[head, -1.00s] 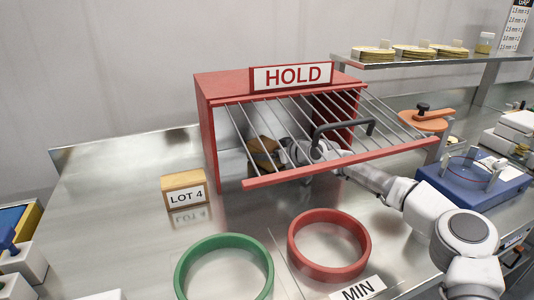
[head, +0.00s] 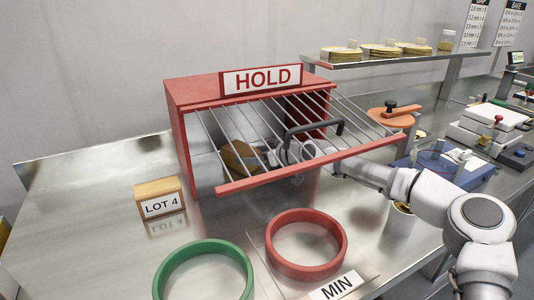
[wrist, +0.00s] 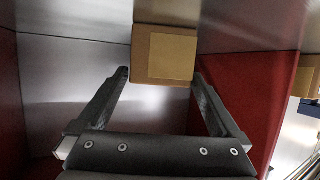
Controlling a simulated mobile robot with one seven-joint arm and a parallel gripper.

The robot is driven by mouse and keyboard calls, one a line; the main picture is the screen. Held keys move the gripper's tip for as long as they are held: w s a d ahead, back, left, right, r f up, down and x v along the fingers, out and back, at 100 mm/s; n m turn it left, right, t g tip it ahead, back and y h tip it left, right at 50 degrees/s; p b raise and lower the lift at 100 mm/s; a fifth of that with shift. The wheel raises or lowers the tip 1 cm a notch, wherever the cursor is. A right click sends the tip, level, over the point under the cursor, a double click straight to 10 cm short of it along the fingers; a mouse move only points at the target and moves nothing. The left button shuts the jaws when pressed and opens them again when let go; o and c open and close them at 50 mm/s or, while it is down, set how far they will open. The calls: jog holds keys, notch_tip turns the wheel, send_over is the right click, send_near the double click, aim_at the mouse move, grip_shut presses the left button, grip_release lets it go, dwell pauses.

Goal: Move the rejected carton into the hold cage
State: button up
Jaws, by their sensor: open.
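The brown carton (head: 240,158) is inside the red hold cage (head: 183,140), seen through the bars in the head view. In the wrist view the carton (wrist: 165,55) has a paler label on its face. My gripper (wrist: 160,76) is open, with one fingertip at each side of the carton's near edge; I cannot tell whether they touch it. In the head view my gripper (head: 287,157) reaches into the cage under the raised barred door (head: 300,169), mostly hidden by bars and handle.
A LOT 4 block (head: 160,199), a green ring (head: 203,268) and a red ring (head: 306,244) with a MIN label (head: 337,285) stand in front of the cage. A shelf with gold discs (head: 380,51) is behind.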

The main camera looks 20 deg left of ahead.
jog(key=v, duration=0.6)
jog(key=shift+d+p, duration=0.2)
jog(key=shift+p, duration=0.1)
